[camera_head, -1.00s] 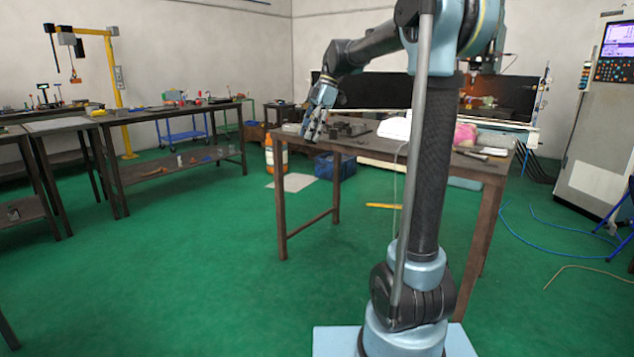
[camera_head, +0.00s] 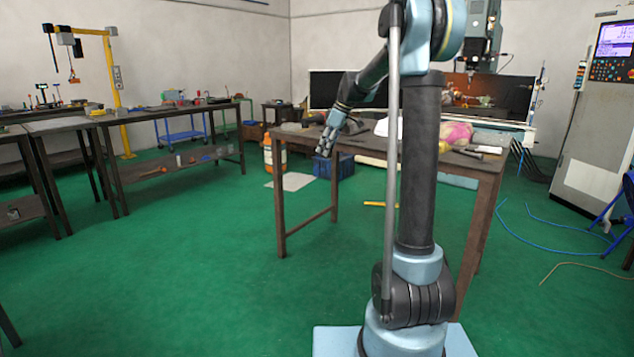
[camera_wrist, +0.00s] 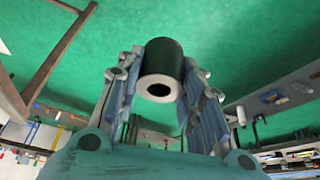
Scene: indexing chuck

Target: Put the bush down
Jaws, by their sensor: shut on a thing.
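The bush (camera_wrist: 162,68) is a dark cylinder with a pale end face and a round bore. In the wrist view it sits between the two blue-grey fingers of my gripper, which is shut on it. Green floor shows behind it. In the head view my gripper (camera_head: 325,146) hangs tilted downward by the left part of the worktable (camera_head: 285,138), overlapping its front edge in the picture. The bush is too small to make out there, and its exact height against the tabletop cannot be told.
A white item and a pink item (camera_head: 456,133) lie on the worktable's right part. A blue crate (camera_head: 340,166) and an orange bottle (camera_head: 268,155) stand on the floor behind it. A machine cabinet (camera_head: 600,130) stands right. Open green floor lies left.

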